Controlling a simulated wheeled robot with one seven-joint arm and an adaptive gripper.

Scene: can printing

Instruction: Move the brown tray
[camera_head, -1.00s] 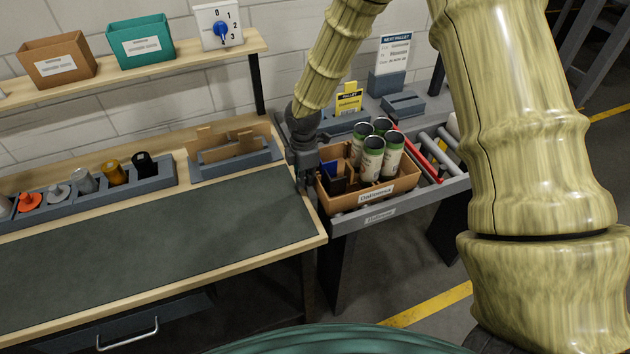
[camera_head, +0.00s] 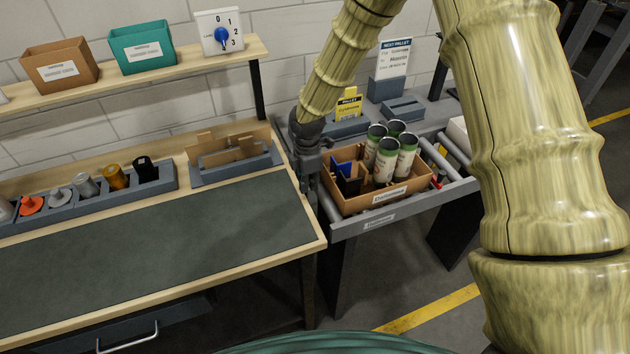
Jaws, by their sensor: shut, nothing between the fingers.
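The brown tray (camera_head: 364,207) is an open box with a white label on its front wall. It sits on the roller conveyor (camera_head: 443,158) right of the workbench. It holds several white-and-green cans (camera_head: 386,160) on its right side and dark and blue items (camera_head: 347,177) on its left. My gripper (camera_head: 311,187) points down beside the tray's left wall, at the bench's right edge. It is shut and empty. It looks very close to the tray wall; I cannot tell if they touch.
The workbench has a dark mat (camera_head: 160,255) and a grey holder (camera_head: 235,168) with brown card pieces. A grey rack (camera_head: 90,205) holds small parts. Sign stands (camera_head: 386,88) are behind the conveyor. Bare rollers lie right of the tray.

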